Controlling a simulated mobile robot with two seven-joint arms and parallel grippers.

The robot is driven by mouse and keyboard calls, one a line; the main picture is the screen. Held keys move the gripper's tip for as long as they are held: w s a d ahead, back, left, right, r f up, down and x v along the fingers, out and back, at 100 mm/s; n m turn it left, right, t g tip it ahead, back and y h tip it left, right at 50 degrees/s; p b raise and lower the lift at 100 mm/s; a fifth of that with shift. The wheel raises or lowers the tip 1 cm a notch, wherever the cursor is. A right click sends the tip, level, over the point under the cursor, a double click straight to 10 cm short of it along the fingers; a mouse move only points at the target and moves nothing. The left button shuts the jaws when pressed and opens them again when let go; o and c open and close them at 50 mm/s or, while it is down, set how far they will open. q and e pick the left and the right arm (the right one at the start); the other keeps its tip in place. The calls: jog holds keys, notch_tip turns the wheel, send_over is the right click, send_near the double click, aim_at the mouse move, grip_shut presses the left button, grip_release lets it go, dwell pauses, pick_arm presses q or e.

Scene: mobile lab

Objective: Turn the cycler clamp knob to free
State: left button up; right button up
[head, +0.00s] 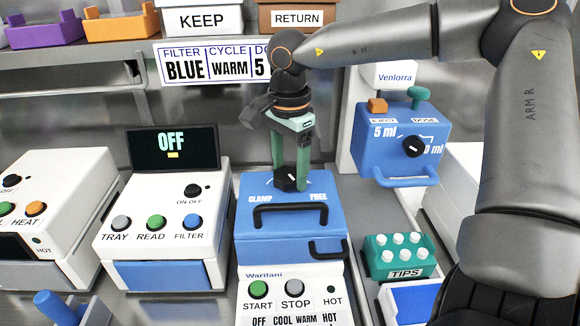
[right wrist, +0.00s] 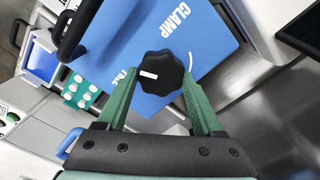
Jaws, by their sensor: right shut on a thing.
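The cycler (head: 290,238) is a white unit with a blue lid, lettered CLAMP on the left and FREE on the right in the head view. The black lobed clamp knob (head: 291,183) stands on top of the lid. My right gripper (head: 291,182) points down from above, its green fingers shut on the knob. In the right wrist view, the fingers (right wrist: 160,90) sit on either side of the knob (right wrist: 162,72). Its white mark lies on the knob's left side, towards the FREE lettering, which a finger partly hides. My left gripper is not in view.
A reader with an OFF screen (head: 172,147) stands left of the cycler. A blue dispenser (head: 403,150) and a teal tips box (head: 385,268) are at the right. Black handles (head: 290,209) rise from the lid's front. A shelf with labelled bins runs above.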

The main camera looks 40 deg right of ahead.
aim_at(287, 172)
jog(key=n, duration=0.6)
jog(key=shift+w+n+p, duration=0.15)
jog(key=shift+n+p, duration=0.15)
jog(key=shift+p, duration=0.05)
jog(key=n, duration=0.3)
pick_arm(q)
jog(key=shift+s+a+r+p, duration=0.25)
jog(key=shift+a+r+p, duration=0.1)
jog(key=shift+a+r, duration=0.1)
pick_arm(e)
jog(key=shift+a+n, duration=0.1)
jog(key=shift+n, duration=1.5)
jog(key=o, duration=1.4)
jog(key=shift+c, duration=0.2)
jog(key=shift+w, duration=0.1)
pick_arm(q)
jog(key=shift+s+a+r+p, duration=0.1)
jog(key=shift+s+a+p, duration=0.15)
jog(key=shift+p, duration=0.25)
pick_arm(e)
notch_tip(287, 172, up, 13)
jog(key=shift+f, duration=0.2)
